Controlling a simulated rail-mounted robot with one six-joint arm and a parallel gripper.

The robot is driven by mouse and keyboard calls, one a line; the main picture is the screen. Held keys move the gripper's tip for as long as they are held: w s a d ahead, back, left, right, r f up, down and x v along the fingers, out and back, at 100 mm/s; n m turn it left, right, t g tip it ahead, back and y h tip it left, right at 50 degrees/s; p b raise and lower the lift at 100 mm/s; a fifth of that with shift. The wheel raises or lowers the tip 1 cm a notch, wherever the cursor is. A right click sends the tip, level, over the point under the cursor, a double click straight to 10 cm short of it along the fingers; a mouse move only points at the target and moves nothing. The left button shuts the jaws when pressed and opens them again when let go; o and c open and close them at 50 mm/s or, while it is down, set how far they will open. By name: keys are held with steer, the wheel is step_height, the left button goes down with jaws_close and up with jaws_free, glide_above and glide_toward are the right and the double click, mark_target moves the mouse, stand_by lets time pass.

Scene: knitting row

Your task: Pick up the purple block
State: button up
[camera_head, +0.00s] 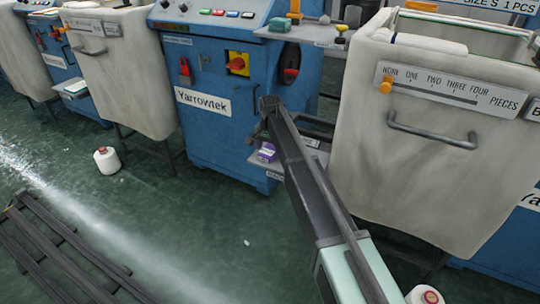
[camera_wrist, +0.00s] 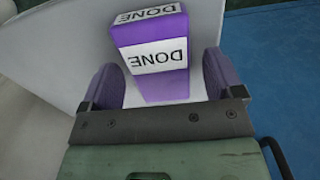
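The purple block (camera_wrist: 165,88) has white DONE labels on its top and on the side facing me. It stands on a pale grey shelf (camera_wrist: 72,62). My gripper (camera_wrist: 160,62) is open, with one finger to each side of the block and a visible gap on both sides. I cannot tell how far the fingertips reach along the block. In the head view the purple block (camera_head: 266,152) is small, low on the front of the blue machine, just left of my arm. My gripper's fingers are not clear there.
The blue machine (camera_head: 218,140) stands directly behind the shelf. A large cream bin (camera_head: 440,185) is close on the right and another cream bin (camera_head: 125,80) is on the left.

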mark_target(270, 149)
steer(key=c, duration=0.9)
steer(key=shift+r, duration=0.1)
steer(key=shift+c, duration=0.2)
step_height(270, 149, up, 20)
steer(key=p, duration=2)
